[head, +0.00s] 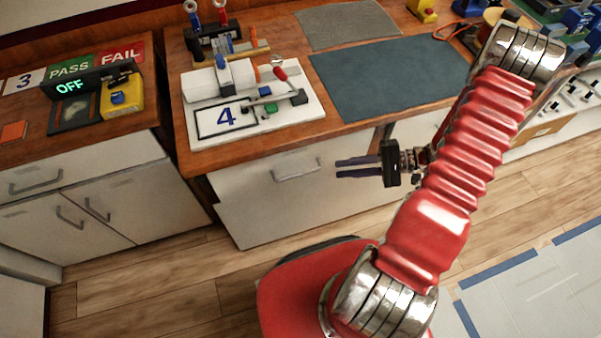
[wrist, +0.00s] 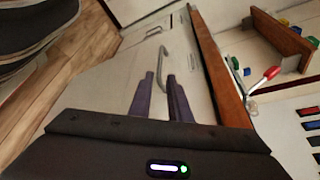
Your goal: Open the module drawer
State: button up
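The white drawer front (head: 262,205) is under the wooden workbench, below the board marked 4. It appears flush with the bench; I see no clear gap around it. Its grey bar handle (head: 297,170) is near its top edge. My gripper (head: 338,167) is to the right of the handle, with its dark fingers pointing left toward it. In the wrist view my gripper (wrist: 160,75) has its two fingers apart, with nothing gripped. The handle (wrist: 163,66) shows beyond the fingertips, lined up with the gap between them. I cannot tell the exact distance to it.
The board marked 4 (head: 312,107) holds a white device with a red-tipped lever above the drawer. A blue-grey mat (head: 385,80) lies on the bench top. Another white cabinet (head: 95,205) stands at the left. Wooden floor (head: 150,285) is open in front.

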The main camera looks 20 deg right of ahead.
aim_at(301, 173)
jog(key=x, duration=1.3)
jog(key=shift+w+a+f, duration=0.1)
jog(key=shift+a, duration=0.05)
jog(key=shift+c, duration=0.2)
grip_shut()
